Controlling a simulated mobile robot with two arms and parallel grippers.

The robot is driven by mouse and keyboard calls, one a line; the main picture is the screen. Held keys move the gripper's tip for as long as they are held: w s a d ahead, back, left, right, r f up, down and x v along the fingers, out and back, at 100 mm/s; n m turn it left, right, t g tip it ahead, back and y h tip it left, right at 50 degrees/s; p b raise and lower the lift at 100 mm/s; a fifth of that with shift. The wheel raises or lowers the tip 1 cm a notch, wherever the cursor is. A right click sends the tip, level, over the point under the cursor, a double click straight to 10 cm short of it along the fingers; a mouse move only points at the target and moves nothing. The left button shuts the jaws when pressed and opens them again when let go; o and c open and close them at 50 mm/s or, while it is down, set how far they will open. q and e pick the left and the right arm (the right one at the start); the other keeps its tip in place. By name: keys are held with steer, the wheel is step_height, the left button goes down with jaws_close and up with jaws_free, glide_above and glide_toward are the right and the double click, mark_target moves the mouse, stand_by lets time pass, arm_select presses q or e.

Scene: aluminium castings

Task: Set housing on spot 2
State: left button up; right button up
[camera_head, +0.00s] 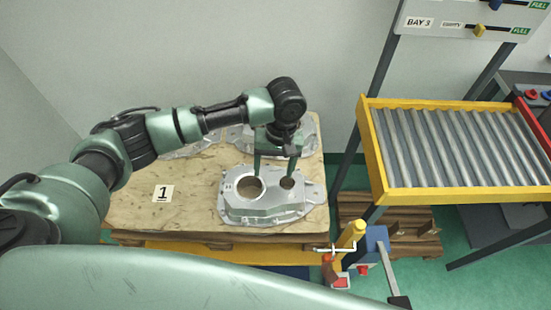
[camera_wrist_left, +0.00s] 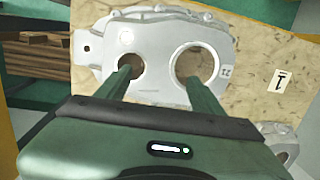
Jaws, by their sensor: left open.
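A silver cast housing (camera_head: 268,208) lies flat at the front right of a tan board on a pallet. It has one large and one small round hole, and fills the top of the left wrist view (camera_wrist_left: 155,40). My left gripper (camera_head: 275,176) is open and points down over it, one fingertip by each hole. In the left wrist view its two fingers (camera_wrist_left: 157,78) stand apart with nothing gripped. I cannot tell whether the tips enter the holes. No marker for spot 2 is visible. My right gripper is not in view.
The board (camera_head: 135,205) carries a label "1" (camera_head: 162,193). More housings lie behind, one at the back right (camera_head: 308,133), partly hidden by my arm. A yellow-framed roller conveyor (camera_head: 460,150) stands right. A pallet jack or tool with a yellow handle (camera_head: 352,235) stands front right.

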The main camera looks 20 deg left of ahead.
mark_target(276, 181)
arm_select(q)
steer(key=r, duration=0.5)
steer(key=shift+w+d+r+b, duration=0.2)
steer(key=shift+w+b, duration=0.1)
steer(key=shift+b, duration=0.1)
